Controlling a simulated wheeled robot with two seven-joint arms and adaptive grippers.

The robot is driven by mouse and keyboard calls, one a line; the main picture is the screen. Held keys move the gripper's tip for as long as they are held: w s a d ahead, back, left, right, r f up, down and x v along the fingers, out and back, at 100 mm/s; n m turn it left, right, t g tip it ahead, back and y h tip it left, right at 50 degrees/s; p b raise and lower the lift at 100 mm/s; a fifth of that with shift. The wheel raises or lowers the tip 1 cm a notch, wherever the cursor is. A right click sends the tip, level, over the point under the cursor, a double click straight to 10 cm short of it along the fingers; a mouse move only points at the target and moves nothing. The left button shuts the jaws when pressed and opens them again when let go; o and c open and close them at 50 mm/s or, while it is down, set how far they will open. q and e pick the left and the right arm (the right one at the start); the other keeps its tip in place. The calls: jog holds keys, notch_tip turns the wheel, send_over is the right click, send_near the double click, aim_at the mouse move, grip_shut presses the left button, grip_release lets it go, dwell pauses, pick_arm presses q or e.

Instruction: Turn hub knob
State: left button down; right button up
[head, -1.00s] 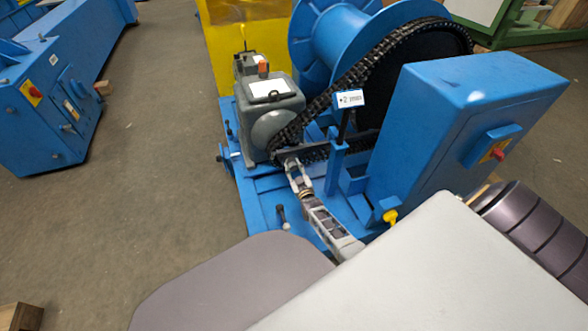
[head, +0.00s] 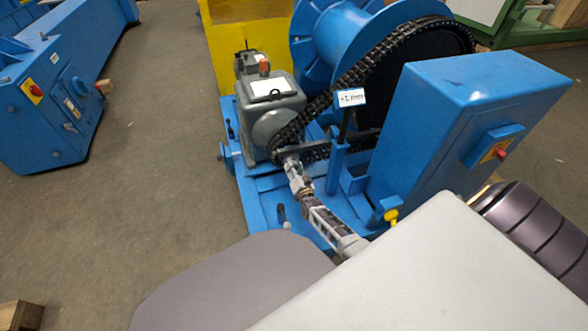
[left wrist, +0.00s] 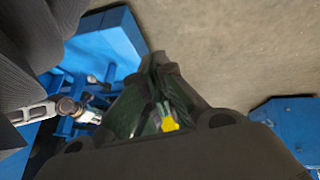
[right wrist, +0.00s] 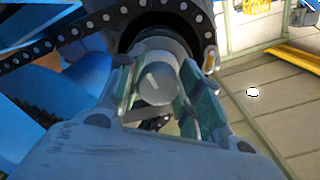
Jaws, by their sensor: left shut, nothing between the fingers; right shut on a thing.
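The hub knob (right wrist: 156,84) is a round grey knob with a white line on its face, in the middle of the right wrist view. My right gripper (head: 291,164) is shut on it beside the chain's lower end; its green-padded fingers (right wrist: 157,95) flank the knob. The knob is mostly hidden by the gripper in the head view. The chain (head: 345,72) runs up over the large dark wheel. My left gripper (left wrist: 158,72) is shut and empty, away from the drive, and shows only in the left wrist view.
A grey gearbox (head: 270,100) stands left of the chain. A large blue box (head: 460,110) with a red button (head: 501,153) stands to the right. A yellow knob (head: 391,215) sits at its base. Open floor (head: 165,150) lies to the left.

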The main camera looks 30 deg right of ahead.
jog(key=m, duration=0.2)
jog(key=shift+s+f+m, duration=0.1)
jog(key=shift+m, duration=0.3)
jog(key=shift+a+m+b, duration=0.1)
jog(key=shift+m+b, duration=0.25)
jog(key=shift+m, duration=0.75)
pick_arm(q)
jog(key=shift+d+f, duration=0.1)
jog(key=shift+f, duration=0.95)
pick_arm(e)
jog(key=shift+m, duration=0.3)
jog(key=o, duration=1)
pick_arm(q)
jog(key=shift+r, duration=0.1)
pick_arm(e)
jog(key=shift+o, duration=0.2)
